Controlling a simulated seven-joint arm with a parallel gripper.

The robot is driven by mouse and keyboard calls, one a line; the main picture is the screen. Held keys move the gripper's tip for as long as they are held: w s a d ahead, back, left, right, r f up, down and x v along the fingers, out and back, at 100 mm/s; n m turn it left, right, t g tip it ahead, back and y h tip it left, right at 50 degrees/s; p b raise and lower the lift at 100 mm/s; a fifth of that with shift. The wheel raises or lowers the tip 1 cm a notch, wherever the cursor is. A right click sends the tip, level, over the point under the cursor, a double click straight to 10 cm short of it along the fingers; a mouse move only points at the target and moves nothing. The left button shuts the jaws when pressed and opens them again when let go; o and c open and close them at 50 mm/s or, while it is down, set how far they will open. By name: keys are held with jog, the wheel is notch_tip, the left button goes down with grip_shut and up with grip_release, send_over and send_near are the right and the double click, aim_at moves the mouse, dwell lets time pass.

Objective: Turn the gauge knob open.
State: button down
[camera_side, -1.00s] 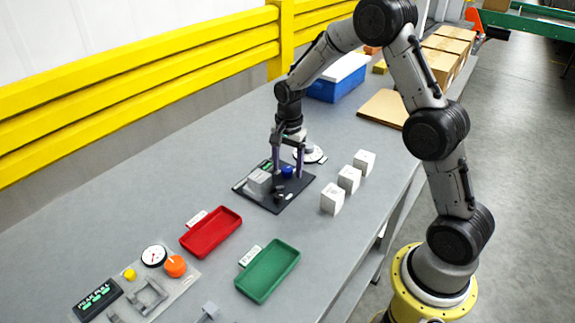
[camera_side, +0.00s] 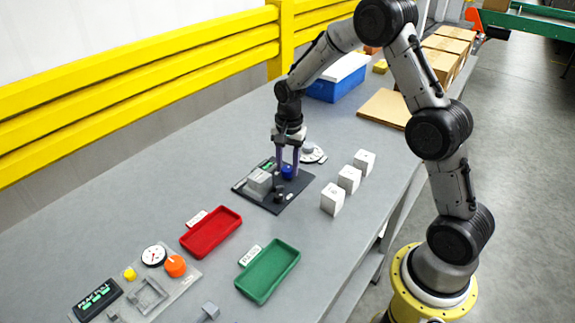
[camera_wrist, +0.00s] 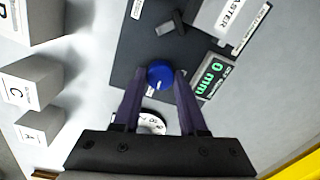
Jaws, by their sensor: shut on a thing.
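The blue gauge knob (camera_side: 287,172) stands on a dark plate (camera_side: 272,204) on the bench. In the wrist view the knob (camera_wrist: 160,74) is round, with a pale mark on its top near the lower edge. My gripper (camera_side: 288,174) points down over the plate and is shut on the knob, one purple finger on each side. The wrist view shows the fingertips (camera_wrist: 160,78) against the knob's sides. A gauge display (camera_wrist: 212,78) beside the knob reads 0 mm in green.
A grey block (camera_side: 259,182) and a small dark lever (camera_wrist: 172,22) sit on the same plate. Several white cubes (camera_side: 349,179) stand to its right. A red tray (camera_side: 238,216), a green tray (camera_side: 297,250) and a panel with an orange knob (camera_side: 175,266) lie nearer the camera.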

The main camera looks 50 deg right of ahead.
jog(key=n, duration=0.4)
jog(key=shift+r, duration=0.1)
jog(key=n, duration=0.8)
jog(key=shift+w, duration=0.1)
jog(key=shift+n, duration=2.1)
jog(key=shift+c, duration=2.2)
grip_release()
